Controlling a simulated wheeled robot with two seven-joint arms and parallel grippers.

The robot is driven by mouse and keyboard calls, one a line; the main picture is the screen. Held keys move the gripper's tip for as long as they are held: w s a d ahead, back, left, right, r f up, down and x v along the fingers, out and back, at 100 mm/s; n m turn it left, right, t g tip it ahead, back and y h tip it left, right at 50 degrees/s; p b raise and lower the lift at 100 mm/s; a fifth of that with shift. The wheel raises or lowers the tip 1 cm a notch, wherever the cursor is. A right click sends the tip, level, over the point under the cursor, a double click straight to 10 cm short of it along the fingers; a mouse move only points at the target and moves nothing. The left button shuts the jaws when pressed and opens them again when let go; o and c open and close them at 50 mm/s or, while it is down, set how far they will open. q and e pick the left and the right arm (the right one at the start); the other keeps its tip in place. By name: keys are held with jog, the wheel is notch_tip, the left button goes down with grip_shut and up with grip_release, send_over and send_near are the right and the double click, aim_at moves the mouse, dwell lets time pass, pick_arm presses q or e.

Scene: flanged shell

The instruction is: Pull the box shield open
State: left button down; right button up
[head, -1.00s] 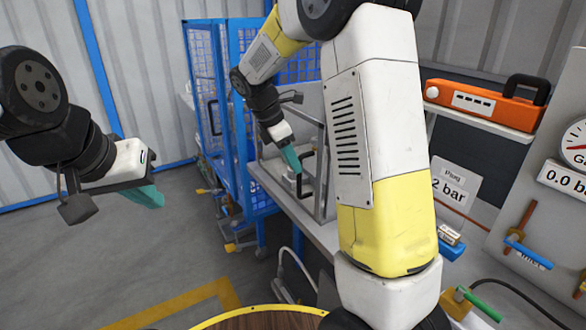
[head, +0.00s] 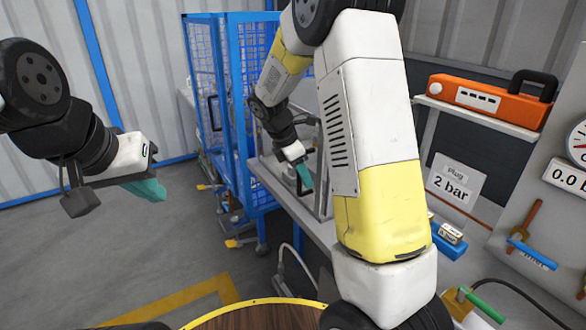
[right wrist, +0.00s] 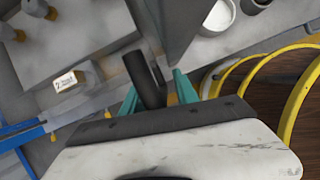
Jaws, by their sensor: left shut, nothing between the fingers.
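The box shield (head: 322,150) is a grey-framed panel on the bench, partly hidden behind my right arm. Its black handle is a dark bar (right wrist: 141,72) in the right wrist view. My right gripper (head: 305,180) is at the handle in the head view. In the right wrist view its teal fingers (right wrist: 155,88) are apart, one on each side of the bar, with a gap seeming to show on the right side. My left gripper (head: 155,190) is shut and empty, in the air at the left, far from the shield.
A blue mesh cage (head: 232,110) stands left of the bench. An orange case (head: 485,100) is on a shelf at right, above a "2 bar" sign (head: 455,185). A round wooden top with a yellow rim (head: 262,302) is at the bottom. The floor at left is free.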

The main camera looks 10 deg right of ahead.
jog(key=shift+c, duration=0.3)
grip_shut()
dwell(1.1)
